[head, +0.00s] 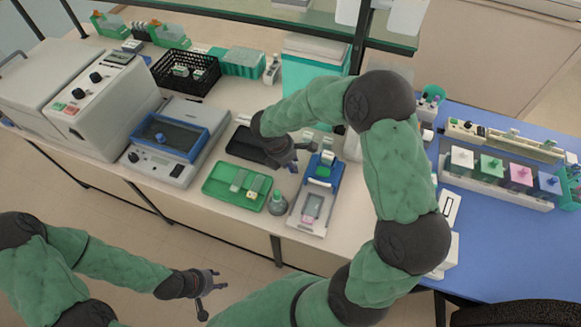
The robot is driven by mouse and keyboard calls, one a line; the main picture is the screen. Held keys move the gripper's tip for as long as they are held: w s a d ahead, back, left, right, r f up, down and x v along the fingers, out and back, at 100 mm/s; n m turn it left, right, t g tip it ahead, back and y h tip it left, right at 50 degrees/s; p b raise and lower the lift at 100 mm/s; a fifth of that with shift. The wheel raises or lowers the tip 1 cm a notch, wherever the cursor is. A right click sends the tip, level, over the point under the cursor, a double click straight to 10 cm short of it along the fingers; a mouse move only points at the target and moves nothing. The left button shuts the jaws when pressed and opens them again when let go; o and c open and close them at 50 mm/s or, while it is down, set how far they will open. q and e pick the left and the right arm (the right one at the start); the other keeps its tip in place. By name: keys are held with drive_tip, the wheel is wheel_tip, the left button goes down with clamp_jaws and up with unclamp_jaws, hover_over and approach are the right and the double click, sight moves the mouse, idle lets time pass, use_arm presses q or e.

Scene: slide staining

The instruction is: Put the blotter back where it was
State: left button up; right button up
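A blue item with a pale top (323,168), possibly the blotter, is at the far end of a grey tray (309,228) on the bench. A slide with a pinkish patch (312,206) lies nearer in that tray. My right gripper (301,158) is over the bench, just left of the blue item. Its fingers are small and dark, and I cannot tell whether they hold or touch anything. My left gripper (210,292) is apart from the bench, above the floor, with its fingers spread and nothing between them.
A green tray (217,191) with slides, a small flask (277,203) and a black tray (242,147) are near the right gripper. A device with a blue-framed top (168,138) stands left. Staining jars (490,167) stand on the blue bench (480,250) at right. A shelf overhangs the back.

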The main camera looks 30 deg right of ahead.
drive_tip(key=shift+f, duration=1.05)
drive_tip(key=shift+f, duration=0.2)
drive_tip(key=o, duration=1)
drive_tip(key=shift+c, duration=0.2)
drive_tip(key=shift+r, duration=0.1)
drive_tip(key=shift+a+r, duration=0.1)
drive_tip(key=shift+r, duration=0.4)
drive_tip(key=p+v, duration=0.2)
drive_tip(key=v, duration=0.9)
